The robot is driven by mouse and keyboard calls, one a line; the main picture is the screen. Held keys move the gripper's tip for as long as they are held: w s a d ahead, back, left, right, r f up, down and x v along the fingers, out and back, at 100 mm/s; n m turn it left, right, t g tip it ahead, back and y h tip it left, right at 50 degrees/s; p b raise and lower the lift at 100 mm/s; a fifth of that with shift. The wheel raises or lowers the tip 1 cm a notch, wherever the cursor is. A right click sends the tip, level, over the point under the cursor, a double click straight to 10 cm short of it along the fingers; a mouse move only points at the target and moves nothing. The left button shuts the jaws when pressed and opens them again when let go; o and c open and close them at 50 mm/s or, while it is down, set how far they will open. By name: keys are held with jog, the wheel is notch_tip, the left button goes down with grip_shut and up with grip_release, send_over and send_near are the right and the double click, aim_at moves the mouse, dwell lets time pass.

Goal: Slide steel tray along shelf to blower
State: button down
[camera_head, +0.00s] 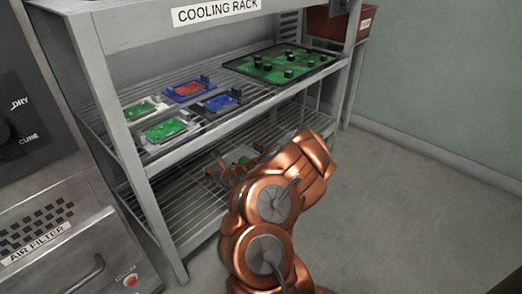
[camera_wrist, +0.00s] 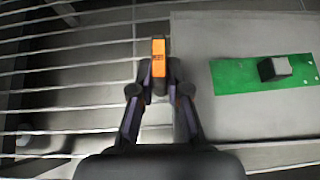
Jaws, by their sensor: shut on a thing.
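The flat grey steel tray (camera_wrist: 240,115) fills the right of the wrist view and lies on a wire shelf (camera_head: 185,205). A green board (camera_wrist: 225,76) with a dark block (camera_wrist: 273,68) lies on it. My gripper (camera_wrist: 158,72) is at the tray's left edge, its dark fingers drawn together around a small orange labelled piece (camera_wrist: 158,58). It is shut there; the exact contact is hidden. In the head view my gripper (camera_head: 226,172) reaches into the lower level of the rack, and my copper arm hides much of the tray. I cannot identify a blower in either view.
The cooling rack (camera_head: 110,100) has an upper shelf above my gripper, holding several small boards and a large green board (camera_head: 280,64). Rack posts bound the opening. A machine (camera_head: 60,250) marked AIR FILTER stands left. A red bin (camera_head: 328,22) is back right. Floor right is clear.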

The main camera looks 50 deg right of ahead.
jog(key=shift+w+a+r+p, duration=0.1)
jog(key=shift+a+p, duration=0.3)
jog(key=shift+p, duration=0.7)
jog(key=shift+a+p, duration=0.95)
jog(key=shift+p, duration=1.75)
jog(key=shift+a+p, duration=1.4)
jog(key=shift+p, duration=0.9)
jog(key=shift+a+p, duration=1.4)
jog(key=shift+p, duration=0.15)
jog(key=shift+w+a+p, duration=0.1)
jog(key=shift+a+p, duration=1.55)
jog(key=shift+a, duration=1)
jog(key=c, duration=1.1)
grip_release()
jog(key=shift+o, duration=0.2)
